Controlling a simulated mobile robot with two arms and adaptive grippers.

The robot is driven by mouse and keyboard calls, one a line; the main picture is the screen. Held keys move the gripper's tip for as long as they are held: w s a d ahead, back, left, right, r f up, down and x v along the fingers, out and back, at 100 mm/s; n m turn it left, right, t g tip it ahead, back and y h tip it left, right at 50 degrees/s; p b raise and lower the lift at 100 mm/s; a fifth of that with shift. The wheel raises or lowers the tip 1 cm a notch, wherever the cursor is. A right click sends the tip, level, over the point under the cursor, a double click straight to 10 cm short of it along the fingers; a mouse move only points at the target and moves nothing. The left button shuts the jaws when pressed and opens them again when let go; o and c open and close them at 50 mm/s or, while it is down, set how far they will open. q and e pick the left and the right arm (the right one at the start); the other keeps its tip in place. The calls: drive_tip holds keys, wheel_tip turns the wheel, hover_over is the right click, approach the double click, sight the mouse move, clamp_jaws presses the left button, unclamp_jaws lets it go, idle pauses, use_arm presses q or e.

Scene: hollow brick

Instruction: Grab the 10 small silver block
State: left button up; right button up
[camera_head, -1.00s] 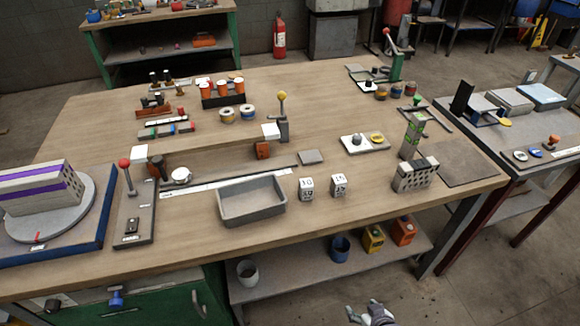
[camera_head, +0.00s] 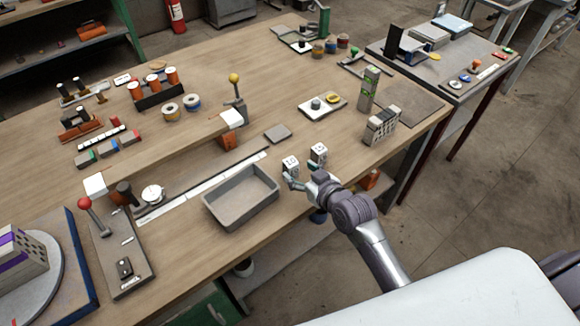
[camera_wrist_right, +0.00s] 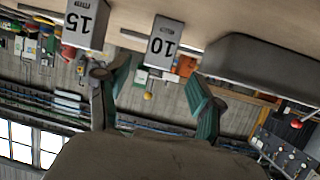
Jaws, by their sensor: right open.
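The small silver block marked 10 (camera_head: 290,163) stands on the wooden table near its front edge, right of the grey tray. It also shows upside down in the right wrist view (camera_wrist_right: 165,44), ahead of and between my fingers. A similar silver block marked 15 (camera_head: 318,153) stands just right of it in the head view and also shows in the right wrist view (camera_wrist_right: 87,22). My right gripper (camera_head: 299,182) is open and empty, at the table's front edge close to the 10 block. The right wrist view shows its two fingers (camera_wrist_right: 155,84) spread apart. My left gripper is not in view.
The grey tray (camera_head: 241,216) lies left of the blocks. A flat grey plate (camera_head: 278,133) lies behind them. A grey perforated block (camera_head: 381,126) stands to the right, near a white plate (camera_head: 323,107). Bare tabletop surrounds the two blocks.

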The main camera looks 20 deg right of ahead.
sight(293, 165)
drive_tip(key=shift+p+x, duration=0.4)
drive_tip(key=shift+x, duration=2.6)
drive_tip(key=shift+d+r, duration=0.1)
drive_tip(key=shift+r, duration=0.15)
clamp_jaws()
